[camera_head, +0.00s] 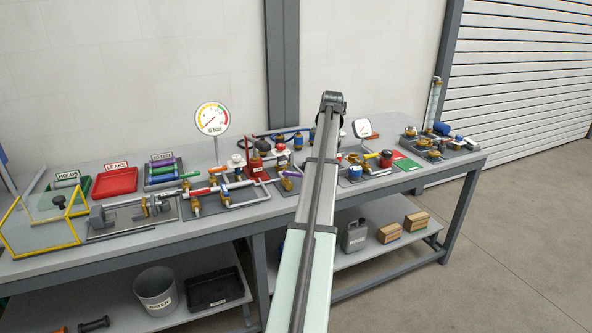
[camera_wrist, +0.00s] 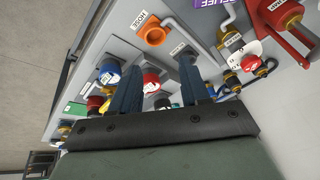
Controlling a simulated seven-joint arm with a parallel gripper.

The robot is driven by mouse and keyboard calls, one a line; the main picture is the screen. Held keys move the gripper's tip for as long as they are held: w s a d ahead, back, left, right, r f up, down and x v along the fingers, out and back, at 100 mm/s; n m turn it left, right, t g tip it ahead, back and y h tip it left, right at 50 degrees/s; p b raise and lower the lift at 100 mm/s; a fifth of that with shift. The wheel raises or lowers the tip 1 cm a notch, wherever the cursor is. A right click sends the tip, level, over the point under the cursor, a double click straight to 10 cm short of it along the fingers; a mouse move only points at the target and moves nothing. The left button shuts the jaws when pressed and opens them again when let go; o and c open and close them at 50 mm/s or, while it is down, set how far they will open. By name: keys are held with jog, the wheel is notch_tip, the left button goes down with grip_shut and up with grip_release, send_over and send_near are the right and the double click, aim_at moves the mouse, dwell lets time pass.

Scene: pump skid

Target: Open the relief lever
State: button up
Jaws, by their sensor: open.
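In the wrist view my gripper (camera_wrist: 160,66) has its two dark fingers spread wide, with nothing held between them. A grey bent pipe (camera_wrist: 186,32) and a brass fitting with a tag (camera_wrist: 230,41) are close to that label.
An orange hose fitting (camera_wrist: 155,36), a blue cap (camera_wrist: 109,73) and a red knob (camera_wrist: 151,83) crowd around the fingers. A red part (camera_wrist: 279,22) stands at upper right. In the head view a dial gauge (camera_head: 212,118) rises above the crowded bench (camera_head: 235,238).

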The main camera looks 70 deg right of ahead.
aim_at(294, 172)
jog(key=w+a+r+n+t+y, duration=0.25)
jog(key=w+n+y, duration=0.2)
jog(key=n, duration=1.35)
jog(key=shift+h, duration=0.25)
jog(key=x, duration=0.9)
jog(key=d+x, duration=0.1)
jog(key=x, duration=0.3)
jog(key=shift+w+f, duration=0.2)
jog(key=shift+f, duration=0.2)
jog(key=shift+c, duration=0.3)
grip_shut()
